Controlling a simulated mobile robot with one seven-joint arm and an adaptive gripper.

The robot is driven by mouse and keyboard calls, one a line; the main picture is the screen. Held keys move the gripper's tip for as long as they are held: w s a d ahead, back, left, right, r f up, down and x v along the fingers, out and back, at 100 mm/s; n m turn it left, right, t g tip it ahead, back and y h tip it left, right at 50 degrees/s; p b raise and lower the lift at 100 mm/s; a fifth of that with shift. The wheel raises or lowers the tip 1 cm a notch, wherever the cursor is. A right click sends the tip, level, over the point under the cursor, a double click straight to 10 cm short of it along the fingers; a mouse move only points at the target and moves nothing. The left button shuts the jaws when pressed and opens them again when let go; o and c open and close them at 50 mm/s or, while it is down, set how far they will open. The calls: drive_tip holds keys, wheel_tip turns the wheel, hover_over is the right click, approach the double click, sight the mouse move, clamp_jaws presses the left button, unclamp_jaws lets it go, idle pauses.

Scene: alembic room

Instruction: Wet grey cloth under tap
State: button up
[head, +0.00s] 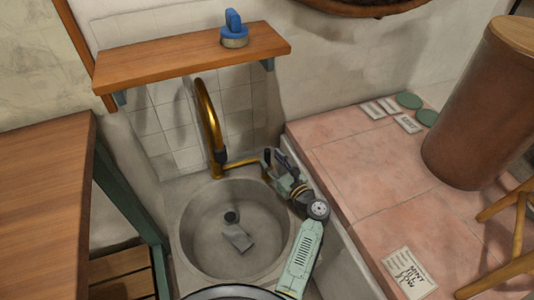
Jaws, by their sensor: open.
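The grey cloth (238,238) lies in the round stone basin (197,245), just to the right of and below the dark drain (231,217). The brass tap (210,125) stands at the back of the basin, with its curved spout above the basin's back edge. My gripper (267,168) is open by the right rear rim of the basin, close to the tap's brass side lever (242,163). I cannot tell whether it touches the lever. It is apart from the cloth. No running water can be made out.
A wooden shelf (160,66) with a blue-handled brush (233,32) hangs above the tap. A pink tiled counter (370,195) is on the right, with a large brown container (480,120). A wooden table (40,185) is on the left.

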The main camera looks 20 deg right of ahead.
sight(269, 158)
drive_tip(key=shift+x, duration=1.75)
clamp_jaws()
